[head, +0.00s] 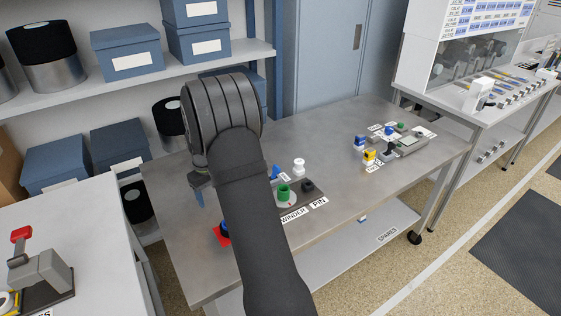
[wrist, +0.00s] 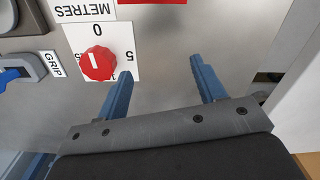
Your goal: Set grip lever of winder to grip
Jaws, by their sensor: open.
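In the wrist view, a blue lever (wrist: 14,75) in a grey housing (wrist: 24,45) sits at the left edge, partly cut off, beside a tilted label reading GRIP (wrist: 53,63). I cannot tell which position the lever is in. My gripper (wrist: 161,73) is open and empty, with its two blue fingers to the right of the lever and apart from it. In the head view, my gripper (head: 198,196) hangs over the left part of the grey table, left of the WINDER label (head: 294,215).
A red knob (wrist: 98,64) on a white dial stands between the lever and my fingers, close to the left finger. A METRES label (wrist: 85,10) lies above it.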

